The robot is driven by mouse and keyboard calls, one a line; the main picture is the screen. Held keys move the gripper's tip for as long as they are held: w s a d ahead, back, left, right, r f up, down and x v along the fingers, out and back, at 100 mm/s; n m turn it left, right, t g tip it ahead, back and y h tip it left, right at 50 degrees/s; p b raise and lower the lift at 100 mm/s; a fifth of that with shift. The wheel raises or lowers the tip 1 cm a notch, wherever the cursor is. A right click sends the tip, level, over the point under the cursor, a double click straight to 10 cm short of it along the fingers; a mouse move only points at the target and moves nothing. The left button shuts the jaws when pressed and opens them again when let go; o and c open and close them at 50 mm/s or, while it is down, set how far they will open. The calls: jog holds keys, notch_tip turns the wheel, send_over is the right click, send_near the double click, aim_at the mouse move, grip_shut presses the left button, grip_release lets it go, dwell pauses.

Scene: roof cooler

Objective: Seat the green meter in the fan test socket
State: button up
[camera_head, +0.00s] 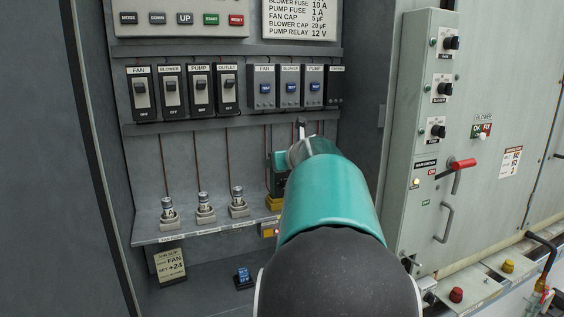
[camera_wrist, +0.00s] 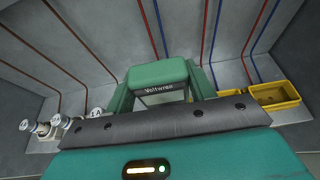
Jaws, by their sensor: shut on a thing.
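The green meter (camera_wrist: 158,76) fills the middle of the wrist view, with white lettering on its face. My gripper (camera_wrist: 160,96) is shut on it; the dark bar of my wrist hides its lower part. In the head view, a dark green part of the meter (camera_head: 278,172) shows left of my arm, above the shelf, and the arm hides the rest. A yellow socket-like holder (camera_head: 274,203) sits just below it. Two yellow open holders (camera_wrist: 274,94) show right of the meter in the wrist view. I cannot read which socket is the fan test socket.
The shelf (camera_head: 190,233) bears several metal-topped fittings (camera_head: 205,207) left of the meter. Wires run down the back wall. Rows of switches (camera_head: 171,90) stand above. A job slip (camera_head: 170,265) and a small blue-faced part (camera_head: 243,277) lie below the shelf.

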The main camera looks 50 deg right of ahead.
jog(key=o, duration=1.3)
jog(key=shift+c, duration=0.2)
jog(key=shift+f, duration=0.1)
jog(key=shift+s, duration=0.1)
jog(key=v, duration=1.3)
jog(key=shift+s, duration=0.3)
jog(key=shift+a, duration=0.15)
